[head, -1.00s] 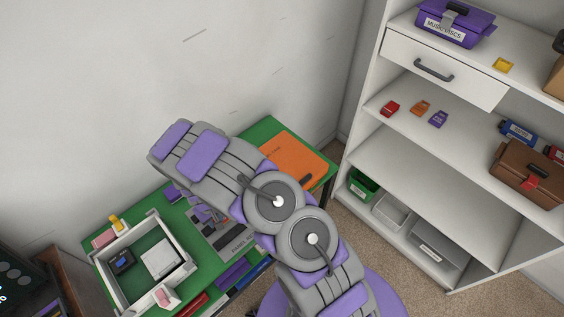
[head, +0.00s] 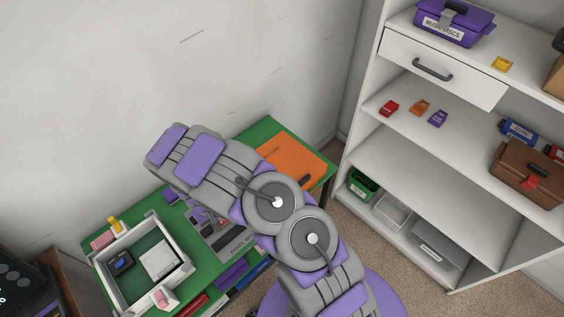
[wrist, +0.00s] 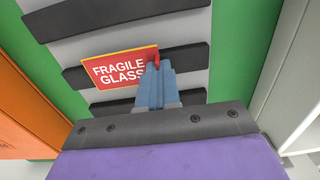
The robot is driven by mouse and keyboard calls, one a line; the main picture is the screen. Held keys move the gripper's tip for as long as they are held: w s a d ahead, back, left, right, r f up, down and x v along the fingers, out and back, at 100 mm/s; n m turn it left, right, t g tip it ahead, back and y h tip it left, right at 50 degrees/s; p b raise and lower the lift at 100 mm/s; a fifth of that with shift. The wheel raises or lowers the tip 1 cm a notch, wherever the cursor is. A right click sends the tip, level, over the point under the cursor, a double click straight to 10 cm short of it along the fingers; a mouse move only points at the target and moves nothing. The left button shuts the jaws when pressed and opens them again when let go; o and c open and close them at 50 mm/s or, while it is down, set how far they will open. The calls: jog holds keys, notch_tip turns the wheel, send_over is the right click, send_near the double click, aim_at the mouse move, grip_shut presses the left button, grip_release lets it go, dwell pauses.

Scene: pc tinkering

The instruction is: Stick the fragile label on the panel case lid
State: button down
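The fragile label (wrist: 112,69) is a red rectangle with a yellow border and white "FRAGILE GLASS" text, slightly tilted in the wrist view. My gripper (wrist: 153,62) has its blue fingers together on a red tab at the label's right edge.
The green table (head: 262,130) holds an orange case (head: 293,156) at the back right and a white open-topped frame (head: 178,232) at the left. A white shelf unit (head: 400,150) stands to the right. A wall rises behind the table.

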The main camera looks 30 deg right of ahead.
jog(key=shift+a, duration=0.8)
jog(key=shift+d+r, duration=0.35)
jog(key=shift+d, duration=0.25)
jog(key=shift+a+r+p, duration=0.3)
jog(key=shift+a+p, duration=0.1)
jog(key=shift+a, duration=0.25)
jog(key=shift+s+d+r, duration=0.1)
jog(key=shift+d+r, duration=0.2)
jog(key=shift+r, duration=0.1)
jog(key=shift+a+r, duration=0.1)
jog(key=shift+r, duration=0.05)
jog(key=shift+a+r+p, duration=0.15)
jog(key=shift+a+p, duration=0.15)
jog(key=shift+p, duration=0.05)
jog(key=shift+r, duration=0.1)
jog(key=shift+d+r, duration=0.15)
jog(key=shift+r, duration=0.1)
